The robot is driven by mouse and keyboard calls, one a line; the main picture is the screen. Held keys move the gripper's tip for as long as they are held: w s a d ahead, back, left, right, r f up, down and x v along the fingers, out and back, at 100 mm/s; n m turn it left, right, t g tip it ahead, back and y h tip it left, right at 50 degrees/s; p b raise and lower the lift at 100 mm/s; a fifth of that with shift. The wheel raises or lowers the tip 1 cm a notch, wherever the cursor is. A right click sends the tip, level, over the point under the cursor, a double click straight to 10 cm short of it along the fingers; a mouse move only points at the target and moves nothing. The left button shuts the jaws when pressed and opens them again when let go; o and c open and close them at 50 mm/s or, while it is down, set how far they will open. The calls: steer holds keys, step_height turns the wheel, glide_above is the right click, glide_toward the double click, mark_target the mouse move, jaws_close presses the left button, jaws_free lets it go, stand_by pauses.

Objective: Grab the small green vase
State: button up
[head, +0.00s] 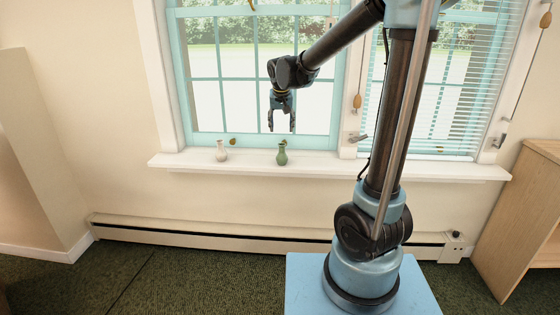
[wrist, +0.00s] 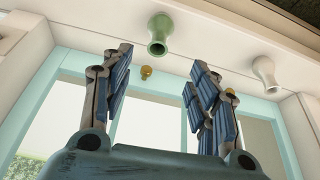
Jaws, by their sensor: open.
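The small green vase (head: 282,153) stands upright on the white windowsill in the head view. In the wrist view the green vase (wrist: 160,33) is at the top middle, beyond the fingertips, with its dark mouth facing the camera. My gripper (head: 282,128) is above the vase in the head view, fingers pointing down, apart from it. In the wrist view my gripper (wrist: 160,72) is open with nothing between its two fingers.
A white vase (head: 221,151) stands on the windowsill (head: 330,169) left of the green vase; it also shows in the wrist view (wrist: 265,74). The window frame (head: 345,90) is close behind. Blinds (head: 425,110) hang at the right. A wooden cabinet (head: 525,210) stands far right.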

mark_target(282, 147)
steer(key=shift+w+x, duration=0.15)
steer(key=shift+x, duration=3.55)
steer(key=shift+w+x, duration=0.2)
steer(key=shift+x, duration=3.45)
steer(key=shift+d+r, duration=0.1)
steer(key=shift+d, duration=0.05)
jaws_close()
steer(key=shift+r, duration=0.1)
